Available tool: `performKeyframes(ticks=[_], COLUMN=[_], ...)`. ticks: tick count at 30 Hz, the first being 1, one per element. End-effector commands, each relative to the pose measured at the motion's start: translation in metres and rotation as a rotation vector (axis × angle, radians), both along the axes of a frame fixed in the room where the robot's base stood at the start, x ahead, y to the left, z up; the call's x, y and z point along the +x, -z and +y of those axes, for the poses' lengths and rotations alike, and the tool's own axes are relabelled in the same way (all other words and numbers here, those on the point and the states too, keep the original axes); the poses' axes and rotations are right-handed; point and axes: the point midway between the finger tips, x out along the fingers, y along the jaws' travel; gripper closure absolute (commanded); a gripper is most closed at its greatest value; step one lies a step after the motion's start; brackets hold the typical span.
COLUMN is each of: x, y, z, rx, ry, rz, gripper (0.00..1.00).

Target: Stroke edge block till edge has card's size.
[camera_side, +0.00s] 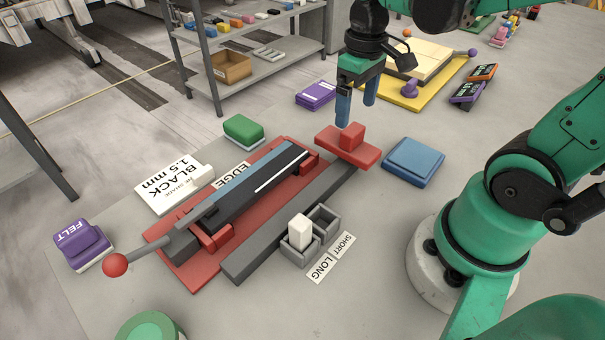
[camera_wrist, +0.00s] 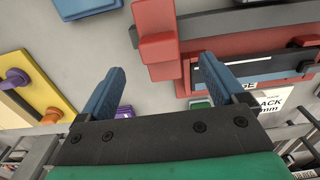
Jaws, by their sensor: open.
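A red block with a raised grip (camera_side: 347,146) lies on the slab at the far right end of the clamped bar; it also shows in the wrist view (camera_wrist: 157,42). My gripper (camera_side: 356,112) is open and empty above it, fingers apart and pointing down. The dark bar (camera_side: 240,197) lies in a red holder (camera_side: 188,275) beside an EDGE label (camera_side: 231,175). Its top has a blue strip, and a thin white line (camera_side: 281,171) along the far part. The white card (camera_side: 172,190) reads BLACK 1.5 mm.
A grey two-cell holder (camera_side: 298,258) with a white block stands in front, by SHORT and LONG labels (camera_side: 331,258). A blue pad (camera_side: 413,162) lies right, a green block (camera_side: 243,129) behind, a purple FELT block (camera_side: 80,243) left. A red-balled lever (camera_side: 115,264) sticks out left.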

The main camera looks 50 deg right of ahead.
Motion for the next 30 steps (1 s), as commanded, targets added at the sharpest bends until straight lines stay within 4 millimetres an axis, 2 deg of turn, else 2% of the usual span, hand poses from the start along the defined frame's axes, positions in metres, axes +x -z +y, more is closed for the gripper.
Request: performKeyframes(ticks=[5,18,29,30], x=[0.001,0.0,0.0,0.0], y=[0.009,0.051,0.056,0.056], z=[-0.001,-0.001,-0.001,-0.001], rx=[0.0,0.0,0.0,0.0], ry=[0.001,0.001,0.001,0.001], rz=[0.0,-0.001,-0.001,-0.001], gripper=[0.11,0.11,0.11,0.13])
